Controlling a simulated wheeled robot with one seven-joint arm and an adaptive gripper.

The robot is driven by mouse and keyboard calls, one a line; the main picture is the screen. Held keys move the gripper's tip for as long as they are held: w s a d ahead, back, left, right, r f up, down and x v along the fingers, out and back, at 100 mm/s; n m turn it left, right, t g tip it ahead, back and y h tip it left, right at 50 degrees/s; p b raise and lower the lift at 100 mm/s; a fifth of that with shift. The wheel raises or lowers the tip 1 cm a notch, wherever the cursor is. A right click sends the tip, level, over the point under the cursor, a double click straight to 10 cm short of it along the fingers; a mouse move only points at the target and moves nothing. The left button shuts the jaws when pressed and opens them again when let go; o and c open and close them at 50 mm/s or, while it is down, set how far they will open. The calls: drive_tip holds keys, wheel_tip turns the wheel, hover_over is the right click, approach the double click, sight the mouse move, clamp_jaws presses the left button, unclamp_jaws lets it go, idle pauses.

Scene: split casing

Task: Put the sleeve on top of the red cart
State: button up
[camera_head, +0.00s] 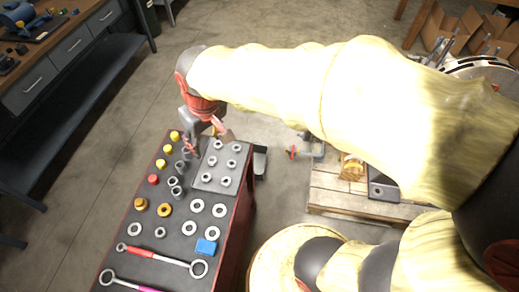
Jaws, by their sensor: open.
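The red cart (175,244) stands at lower left, with red sides and a dark top covered in small parts. My gripper (208,138) is open over the far end of the cart top, near a raised grey plate. Its fingers are small and partly hidden by the wrist, and I see nothing clearly held. I cannot tell for certain which part is the sleeve. A brass-coloured cylinder (352,167) lies on the wooden pallet at right, well apart from my gripper. Short grey ring-like parts (177,192) stand on the cart.
The pallet (333,198) bears machine parts. A workbench (60,60) stands at upper left. Floor is clear between bench and cart.

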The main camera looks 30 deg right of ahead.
drive_tip(key=s+d+r+m+t, duration=0.1)
drive_tip(key=s+d+r, duration=0.1)
drive_tip(key=s+d, duration=0.2)
drive_tip(key=s+d+r+m+t, duration=0.1)
drive_tip(key=s+d+r, duration=0.2)
drive_tip(key=s, duration=0.6)
drive_tip(key=shift+s+d+m+t+h, duration=0.2)
drive_tip(key=shift+d+m+t+h, duration=0.15)
drive_tip(key=shift+d, duration=0.55)
drive_tip(key=shift+r, duration=0.1)
drive_tip(key=shift+f, duration=0.25)
